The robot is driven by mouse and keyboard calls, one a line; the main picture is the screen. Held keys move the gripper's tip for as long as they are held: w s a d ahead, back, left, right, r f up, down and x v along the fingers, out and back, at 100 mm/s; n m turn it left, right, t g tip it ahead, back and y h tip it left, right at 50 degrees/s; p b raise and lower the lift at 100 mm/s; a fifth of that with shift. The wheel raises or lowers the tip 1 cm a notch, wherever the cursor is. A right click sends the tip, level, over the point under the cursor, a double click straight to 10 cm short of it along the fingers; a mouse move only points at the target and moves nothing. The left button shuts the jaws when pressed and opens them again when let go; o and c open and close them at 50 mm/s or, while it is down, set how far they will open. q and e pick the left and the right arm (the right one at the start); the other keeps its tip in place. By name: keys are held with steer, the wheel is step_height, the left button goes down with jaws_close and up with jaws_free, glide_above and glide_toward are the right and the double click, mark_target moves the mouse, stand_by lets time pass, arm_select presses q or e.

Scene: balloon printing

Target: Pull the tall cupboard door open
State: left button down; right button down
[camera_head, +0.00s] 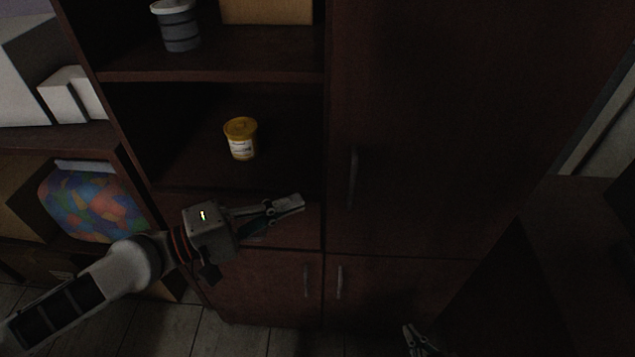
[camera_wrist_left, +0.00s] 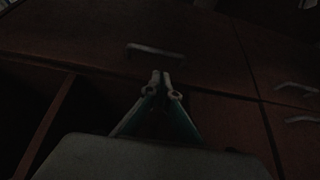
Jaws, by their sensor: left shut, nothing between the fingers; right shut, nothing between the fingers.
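The tall cupboard door (camera_head: 430,120) is dark brown and looks shut, flush with the cupboard front. Its upright dark handle (camera_head: 352,178) is near the door's left edge. My left gripper (camera_head: 300,203) is shut and empty, a little left of and below the handle, apart from it. In the left wrist view, the shut fingertips (camera_wrist_left: 166,77) point towards the same handle (camera_wrist_left: 155,50), with a gap between them. My right gripper (camera_head: 416,340) is shut and empty at the bottom edge, low and well away from the handle; only its tip end shows.
Open shelves left of the door hold a yellow tub (camera_head: 241,138) and a grey tub (camera_head: 178,25). Below are two small doors with handles (camera_head: 306,280) and (camera_head: 339,282). A dark desk (camera_head: 580,240) stands at right.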

mark_target(337, 189)
arm_select(q)
steer(key=p+x, duration=0.3)
steer(key=x, duration=0.5)
steer(key=shift+r, duration=0.15)
steer(key=shift+p+x, duration=0.4)
steer(key=shift+x, duration=0.45)
steer(key=shift+s, duration=0.1)
